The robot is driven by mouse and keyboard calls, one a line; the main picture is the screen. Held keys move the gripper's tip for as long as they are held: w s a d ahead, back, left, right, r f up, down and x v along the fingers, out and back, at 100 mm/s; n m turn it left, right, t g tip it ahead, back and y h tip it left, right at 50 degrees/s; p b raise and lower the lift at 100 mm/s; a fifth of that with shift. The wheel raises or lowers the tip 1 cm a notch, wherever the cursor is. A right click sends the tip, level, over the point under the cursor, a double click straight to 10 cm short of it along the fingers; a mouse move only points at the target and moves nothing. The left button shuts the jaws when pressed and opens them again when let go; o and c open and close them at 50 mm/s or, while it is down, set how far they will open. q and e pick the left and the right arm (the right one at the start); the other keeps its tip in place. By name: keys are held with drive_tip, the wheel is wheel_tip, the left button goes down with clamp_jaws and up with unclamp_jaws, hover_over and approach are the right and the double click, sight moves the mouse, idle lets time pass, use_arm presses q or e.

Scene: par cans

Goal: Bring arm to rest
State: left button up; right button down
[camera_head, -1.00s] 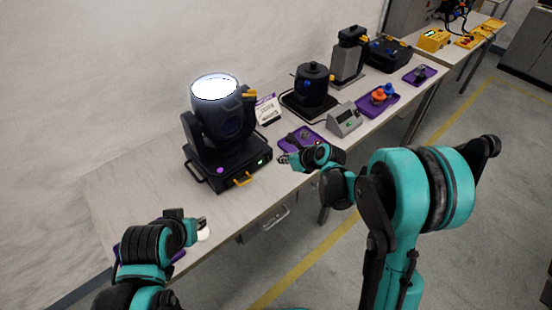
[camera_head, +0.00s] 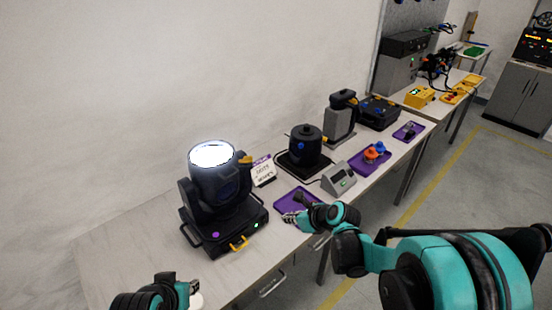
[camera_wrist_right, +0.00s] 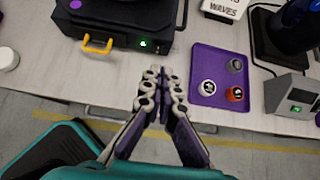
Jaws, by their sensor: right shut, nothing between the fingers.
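My right gripper (camera_head: 290,217) is at the front edge of the long table, beside the purple tray near the moving-head light. In the right wrist view its two fingers (camera_wrist_right: 162,82) are together at the tips with nothing between them. My left gripper (camera_head: 193,288) shows at the bottom left of the head view, low over the table's near end. Its fingers are small and partly cut off, so I cannot tell their opening. A white round thing (camera_head: 196,300) is close by it; it may be the white puck (camera_wrist_right: 8,58) in the wrist view.
The moving-head light (camera_head: 215,195) stands left of my right gripper. The purple tray (camera_wrist_right: 208,55) holds several small round pieces. A grey meter box (camera_head: 338,179), a black pot (camera_head: 305,146) and another purple tray (camera_head: 366,164) stand further right. The floor before the table is clear.

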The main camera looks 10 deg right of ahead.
drive_tip(key=s+d+r+n+h, duration=0.2)
drive_tip(key=s+n, duration=0.5)
drive_tip(key=n, duration=0.2)
drive_tip(key=s+d+r+n+h, duration=0.1)
drive_tip(key=s+d+r+n, duration=0.1)
drive_tip(key=s+n, duration=0.6)
drive_tip(key=s+d+r+n+h, duration=0.2)
drive_tip(key=s+d+n, duration=0.1)
drive_tip(key=s+n, duration=0.5)
drive_tip(key=n, duration=0.3)
drive_tip(key=shift+s+d+r+n+h, duration=0.25)
drive_tip(key=shift+r+n+h, duration=0.05)
drive_tip(key=shift+r, duration=0.1)
